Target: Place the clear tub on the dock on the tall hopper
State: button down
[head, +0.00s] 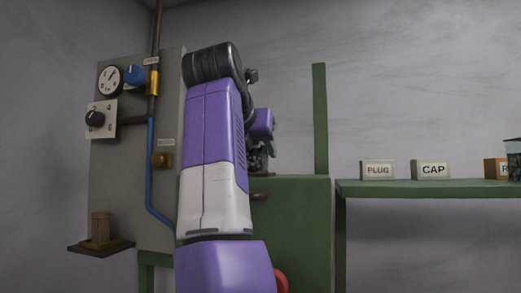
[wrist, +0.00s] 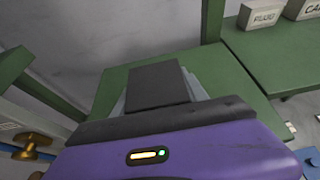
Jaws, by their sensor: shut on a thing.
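My gripper (head: 262,158) is partly hidden behind my purple arm in the head view, just above a green cabinet (head: 300,215). In the wrist view my gripper (wrist: 157,85) shows a dark slab in front of the green top (wrist: 112,88). Pale grey, see-through-looking sides (wrist: 196,84) show on both sides of the slab. They look like the clear tub, shut in my gripper, but most of it is hidden. I cannot make out the dock, or tell for sure which part is the tall hopper.
A clear container with dark contents (head: 514,160) is cut off at the right edge. A green post (head: 320,120) rises behind the cabinet. A grey gauge panel (head: 135,160) stands left.

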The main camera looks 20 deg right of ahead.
jog(key=c, duration=0.6)
grip_release()
jog(key=shift+r, duration=0.1)
jog(key=b+v, duration=0.4)
jog(key=v, duration=0.8)
